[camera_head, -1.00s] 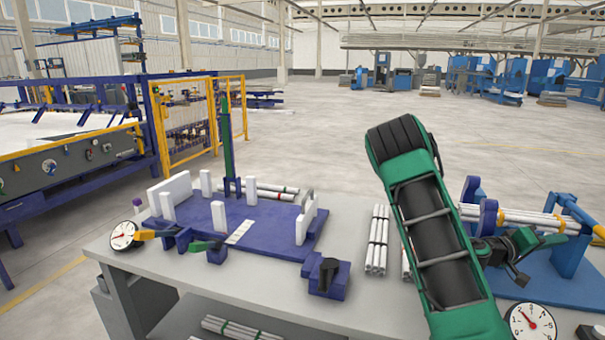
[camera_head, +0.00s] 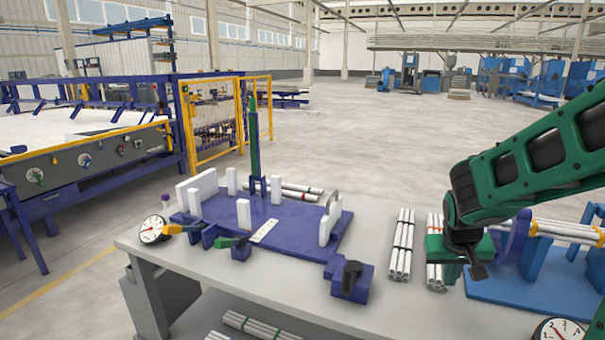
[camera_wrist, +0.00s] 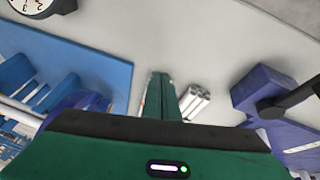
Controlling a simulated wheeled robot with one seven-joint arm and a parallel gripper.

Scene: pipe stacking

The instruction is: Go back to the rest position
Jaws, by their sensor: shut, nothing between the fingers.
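My gripper (camera_head: 454,272) is at the right of the head view, pointing down over the grey table (camera_head: 385,307). It is beside the blue stand and partly in front of a pipe bundle (camera_head: 434,225). My green arm reaches in from the right edge. In the wrist view my gripper (camera_wrist: 161,78) shows its green fingers together, with nothing held between them. A second pipe bundle (camera_head: 401,245) lies on the table to the left of my gripper. White pipe ends (camera_wrist: 193,101) show beside the fingers in the wrist view.
The blue stand (camera_head: 500,287) holds several pipes (camera_head: 565,230) at the right. A purple fixture (camera_head: 290,232) with white blocks stands left of centre. A purple block with a black knob (camera_head: 351,283) sits at the front edge. Dial gauges (camera_head: 152,229) stand at both ends.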

